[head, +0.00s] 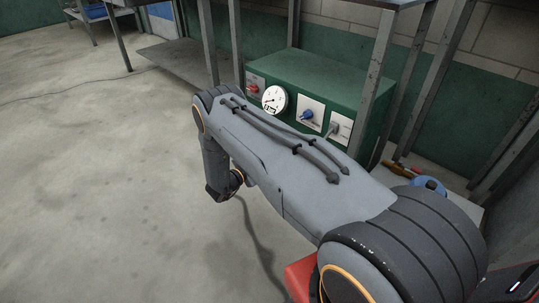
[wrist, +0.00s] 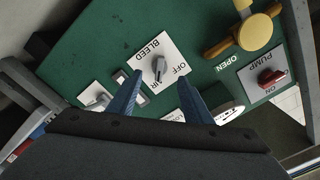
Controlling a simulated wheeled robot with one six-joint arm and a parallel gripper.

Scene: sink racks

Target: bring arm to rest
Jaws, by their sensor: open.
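My grey arm (head: 290,165) reaches across the head view from the lower right, then bends down at its far joint. My gripper's fingers cannot be made out there. In the wrist view my gripper (wrist: 160,82) shows two blue fingers spread apart with nothing held between them. Beyond them is a green panel, seen tilted and with its lettering inverted. A small grey knob (wrist: 159,68) on a white BLEED plate shows between the fingertips. I cannot tell how far the fingertips are from the panel.
The green box (head: 325,80) carries a round gauge (head: 275,99), a red switch (head: 253,88) and a blue knob (head: 307,115). A yellow valve handle (wrist: 246,30) shows in the wrist view. Metal rack posts (head: 379,70) stand near my arm. The floor (head: 100,180) at left is open.

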